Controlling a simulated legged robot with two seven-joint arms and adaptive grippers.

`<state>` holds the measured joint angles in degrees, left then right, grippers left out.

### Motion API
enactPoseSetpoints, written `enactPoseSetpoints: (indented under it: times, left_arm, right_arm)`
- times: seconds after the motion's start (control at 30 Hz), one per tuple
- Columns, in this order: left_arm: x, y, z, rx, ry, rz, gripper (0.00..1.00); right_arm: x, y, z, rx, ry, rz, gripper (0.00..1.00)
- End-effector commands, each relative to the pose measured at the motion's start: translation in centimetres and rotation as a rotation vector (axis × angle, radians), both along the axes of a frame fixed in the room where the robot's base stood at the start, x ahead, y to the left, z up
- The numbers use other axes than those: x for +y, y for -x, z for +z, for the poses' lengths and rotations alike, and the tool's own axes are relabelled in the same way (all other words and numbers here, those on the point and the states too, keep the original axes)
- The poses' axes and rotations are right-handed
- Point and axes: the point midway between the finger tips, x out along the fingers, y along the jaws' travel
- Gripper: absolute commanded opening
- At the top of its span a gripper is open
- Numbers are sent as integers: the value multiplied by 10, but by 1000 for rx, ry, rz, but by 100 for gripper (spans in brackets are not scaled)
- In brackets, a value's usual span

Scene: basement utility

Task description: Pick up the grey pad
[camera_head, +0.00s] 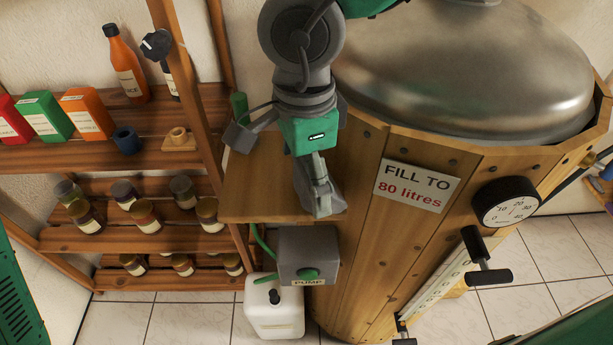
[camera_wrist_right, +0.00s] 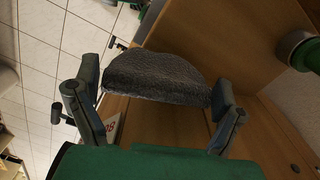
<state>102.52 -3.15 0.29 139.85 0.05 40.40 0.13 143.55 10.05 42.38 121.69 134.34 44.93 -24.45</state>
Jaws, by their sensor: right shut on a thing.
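The grey pad (camera_wrist_right: 158,78), speckled and rounded along one edge, sits between the two fingers of my right gripper (camera_wrist_right: 155,106) in the right wrist view. The fingers touch its two ends, so the gripper is shut on it. In the head view my right gripper (camera_head: 320,205) points down over the small wooden ledge beside the barrel. There I cannot clearly tell the pad from the grey fingers. My left gripper is not in view.
The wooden ledge (camera_head: 262,180) adjoins the barrel (camera_head: 365,235) with its metal lid (camera_head: 470,80). A green cylinder (camera_head: 239,105) stands at the ledge's back. The pump box (camera_head: 308,255) and white canister (camera_head: 274,308) are below. A shelf rack (camera_head: 130,160) with bottles and jars stands left.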

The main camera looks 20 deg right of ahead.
Motion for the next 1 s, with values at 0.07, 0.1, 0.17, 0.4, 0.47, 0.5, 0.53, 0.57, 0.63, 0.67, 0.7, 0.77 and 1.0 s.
enactPoseSetpoints:
  times: [0.07, 0.1, 0.17, 0.4, 0.47, 0.5, 0.53, 0.57, 0.63, 0.67, 0.7, 0.77, 1.0]
  left_arm:
    - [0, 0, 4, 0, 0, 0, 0]
    - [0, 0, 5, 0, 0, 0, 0]
    - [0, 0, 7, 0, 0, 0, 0]
    - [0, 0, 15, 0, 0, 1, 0]
    - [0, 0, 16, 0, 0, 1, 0]
    - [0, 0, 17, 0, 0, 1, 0]
    - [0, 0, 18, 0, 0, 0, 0]
    - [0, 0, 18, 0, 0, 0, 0]
    - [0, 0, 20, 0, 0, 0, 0]
    - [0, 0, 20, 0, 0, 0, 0]
    - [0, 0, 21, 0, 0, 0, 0]
    - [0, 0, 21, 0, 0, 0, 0]
    - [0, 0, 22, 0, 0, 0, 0]
  right_arm:
    - [1, -1, 16, -5, -5, -1, 62]
    - [1, -1, 24, -5, -4, -1, 62]
    - [1, -1, 37, -6, -5, -2, 62]
    - [-1, -2, 89, -6, -6, -2, 62]
    - [-2, -2, 101, -5, -6, -1, 62]
    - [-2, -2, 109, -5, -7, -1, 62]
    - [-2, -2, 114, -5, -5, -1, 62]
    - [-1, -2, 119, -5, -6, -2, 62]
    - [-1, -1, 131, -4, -5, -1, 62]
    - [-1, -1, 135, -4, -4, -1, 62]
    - [0, -2, 141, -5, -4, -1, 62]
    - [-1, -1, 147, -4, -2, -1, 62]
    - [0, -1, 161, -3, -1, -1, 61]
